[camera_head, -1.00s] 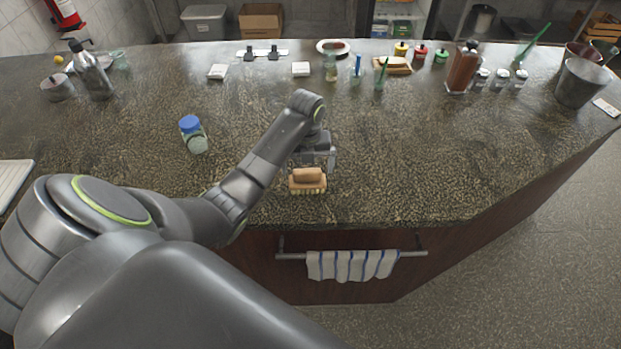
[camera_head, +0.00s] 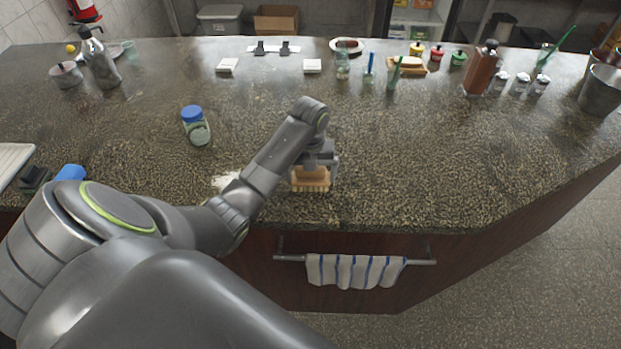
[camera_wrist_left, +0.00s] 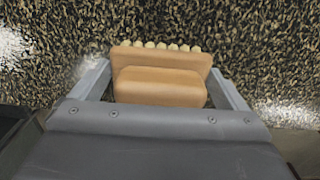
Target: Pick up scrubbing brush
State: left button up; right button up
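The scrubbing brush (camera_head: 311,183) has a tan wooden block and handle with pale bristles. It rests on the speckled counter near the front edge. My left gripper (camera_head: 315,163) is directly over it and hides part of its handle. In the left wrist view the brush (camera_wrist_left: 160,87) lies between the two grey fingers (camera_wrist_left: 161,82), one beside each end of the handle. The fingers are open, with narrow gaps to the handle. My right gripper is not in view.
A blue-lidded jar (camera_head: 196,127) stands behind my left forearm. A white patch (camera_head: 228,181) lies on the counter beside the arm. A striped towel (camera_head: 355,271) hangs on the front rail. The counter to the right of the brush is clear.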

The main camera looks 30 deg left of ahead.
pick_arm(q)
jog(key=shift+c, duration=1.1)
jog(key=c, duration=0.3)
jog(key=shift+w+r, duration=0.1)
jog(key=shift+r, duration=0.15)
notch_tip(320, 180, up, 3)
jog(key=shift+f, duration=0.1)
notch_tip(320, 180, up, 5)
jog(key=p, duration=0.4)
jog(key=shift+r+p, duration=0.85)
jog(key=shift+p, duration=0.1)
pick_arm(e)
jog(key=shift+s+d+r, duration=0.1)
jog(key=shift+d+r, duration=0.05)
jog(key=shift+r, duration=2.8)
